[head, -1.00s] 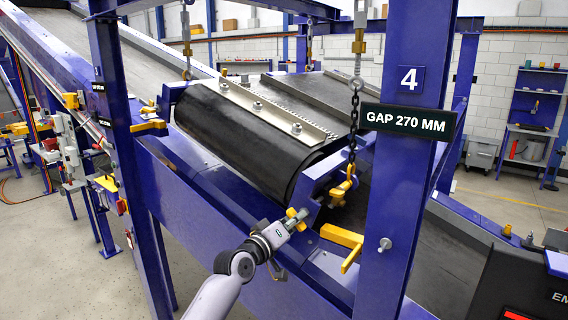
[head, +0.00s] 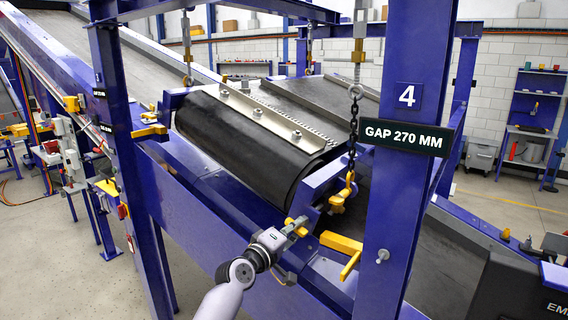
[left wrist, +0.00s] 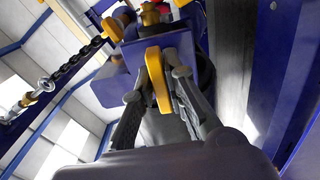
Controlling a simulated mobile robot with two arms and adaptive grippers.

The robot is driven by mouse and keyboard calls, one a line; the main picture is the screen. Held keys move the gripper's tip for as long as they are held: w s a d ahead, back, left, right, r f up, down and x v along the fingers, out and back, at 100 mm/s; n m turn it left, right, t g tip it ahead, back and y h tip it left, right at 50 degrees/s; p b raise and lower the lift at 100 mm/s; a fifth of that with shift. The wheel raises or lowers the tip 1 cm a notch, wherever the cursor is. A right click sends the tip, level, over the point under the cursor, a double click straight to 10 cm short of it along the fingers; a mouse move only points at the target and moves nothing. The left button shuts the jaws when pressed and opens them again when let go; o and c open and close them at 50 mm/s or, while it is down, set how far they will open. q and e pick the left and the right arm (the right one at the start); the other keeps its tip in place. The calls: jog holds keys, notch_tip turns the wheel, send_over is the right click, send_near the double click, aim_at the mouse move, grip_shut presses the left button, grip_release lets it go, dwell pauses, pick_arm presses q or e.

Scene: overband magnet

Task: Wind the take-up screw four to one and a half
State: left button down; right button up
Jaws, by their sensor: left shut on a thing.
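The take-up screw's yellow winged handle (head: 300,231) sits at the lower end of the blue roller bracket (head: 318,187), left of the blue post marked 4 (head: 407,96). My left gripper (head: 291,230) is shut on this handle. In the left wrist view the yellow handle (left wrist: 157,78) stands between the two dark fingers (left wrist: 161,100), its long side running away from the palm. The screw thread behind the handle is hidden. No scale for the screw is readable. My right gripper is not in view.
A sign (head: 404,137) on the post reads GAP 270 MM. A yellow bracket (head: 341,243) juts out close to the right of my gripper. A chain (head: 353,128) with a yellow hook hangs above it. The black drum (head: 250,155) lies behind.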

pick_arm(q)
jog(key=shift+f+n, duration=0.15)
jog(key=shift+n, duration=0.35)
jog(key=shift+n+p, duration=0.65)
jog(key=shift+n, duration=0.15)
jog(key=c, duration=2.1)
grip_release()
jog(key=shift+n, duration=0.3)
jog(key=o, duration=0.6)
jog(key=shift+c, duration=0.2)
jog(key=v, duration=1.2)
